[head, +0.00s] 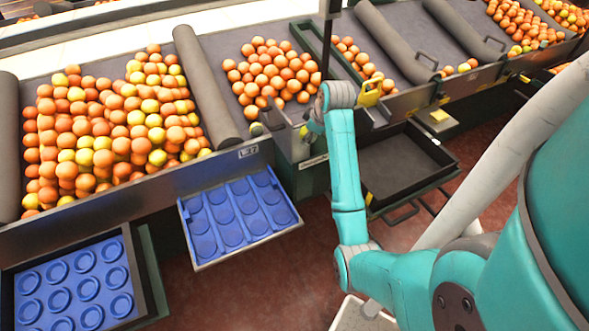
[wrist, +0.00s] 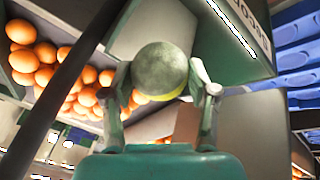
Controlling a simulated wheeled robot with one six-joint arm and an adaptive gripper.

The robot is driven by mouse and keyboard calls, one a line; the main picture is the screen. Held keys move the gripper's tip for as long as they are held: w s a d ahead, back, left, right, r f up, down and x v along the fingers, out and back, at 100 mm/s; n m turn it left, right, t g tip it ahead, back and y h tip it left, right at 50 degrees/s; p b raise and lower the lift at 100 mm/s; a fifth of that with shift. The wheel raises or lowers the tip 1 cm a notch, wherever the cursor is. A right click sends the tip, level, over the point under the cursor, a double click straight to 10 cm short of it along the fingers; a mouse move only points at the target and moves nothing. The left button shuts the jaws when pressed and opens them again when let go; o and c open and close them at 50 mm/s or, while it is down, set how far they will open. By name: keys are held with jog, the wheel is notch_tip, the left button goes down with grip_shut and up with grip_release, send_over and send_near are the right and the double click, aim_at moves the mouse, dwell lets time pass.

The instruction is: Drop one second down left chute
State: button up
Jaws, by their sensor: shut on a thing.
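A dull grey-green fruit (wrist: 160,68) with a yellow patch low on its right is between the two fingers of my gripper (wrist: 160,88) in the wrist view. The fingers press it from both sides. In the head view my gripper (head: 275,122) is at the front of the sorting bench, above a narrow grey-green housing (head: 290,147); the fruit there is small and mostly hidden. A green-walled channel (head: 312,45) runs back from this housing. I cannot tell which opening is the left chute. A lettered grey-green panel (wrist: 235,35) is right of the fruit in the wrist view.
Heaps of oranges (head: 110,130) and (head: 270,70) lie in bays split by grey rollers (head: 205,85). A blue dimpled tray (head: 240,215) juts out below the bench. Another blue tray (head: 75,285) is lower left. An empty dark tray (head: 400,165) is right of my forearm. A dark post (head: 326,40) stands close by.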

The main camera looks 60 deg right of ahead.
jog(key=shift+f, duration=0.2)
jog(key=o, duration=1.3)
jog(key=shift+c, duration=0.2)
jog(key=v, duration=0.7)
jog(key=shift+s+r, duration=0.2)
jog(key=shift+a, duration=0.1)
